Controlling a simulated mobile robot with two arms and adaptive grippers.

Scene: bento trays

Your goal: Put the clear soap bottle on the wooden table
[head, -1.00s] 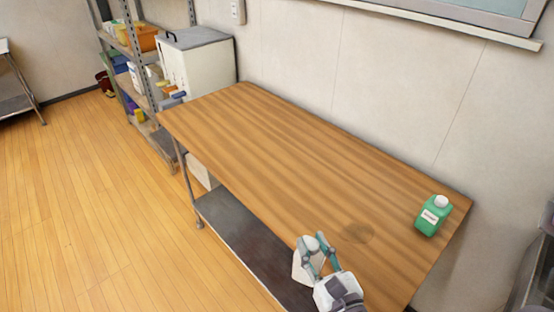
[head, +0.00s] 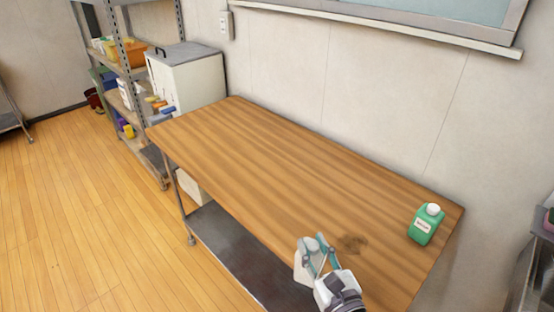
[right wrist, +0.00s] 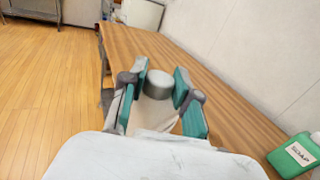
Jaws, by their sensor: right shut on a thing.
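My right gripper (head: 318,247) is shut on a pale bottle with a grey cap, the clear soap bottle (head: 302,266). It holds the bottle roughly upright at the front edge of the wooden table (head: 270,165). In the right wrist view, the grey cap (right wrist: 158,84) shows between the teal fingers, with the pale body (right wrist: 152,118) below. The base of the bottle is hidden, so I cannot tell its exact height relative to the tabletop. My left gripper is not in view.
A green soap bottle (head: 426,225) stands near the table's right end. A dark patch (head: 352,243) lies on the wood near my right gripper. The rest of the tabletop is clear. A white dispenser box (head: 187,77) and a metal shelf (head: 125,80) stand beyond the left end.

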